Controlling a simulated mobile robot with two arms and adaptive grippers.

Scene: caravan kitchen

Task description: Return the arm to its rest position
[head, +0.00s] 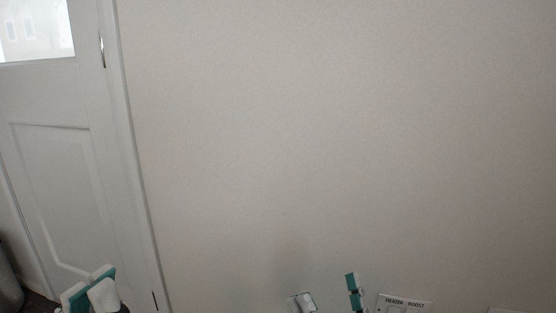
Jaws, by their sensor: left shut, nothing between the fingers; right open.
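My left gripper (90,289) shows at the bottom left, in front of the white door. Its white and teal fingers are shut with nothing between them. My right gripper (354,292) shows only in small part at the bottom edge, right of the middle, as teal and dark finger pieces in front of the wall. It is open, and I see nothing held in it. Most of both arms is below the picture.
A plain beige wall (340,140) fills most of the view. A white door (55,170) with a window stands at the left. Beside my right gripper, a switch (302,302) is on its left and a labelled panel (405,301) on its right.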

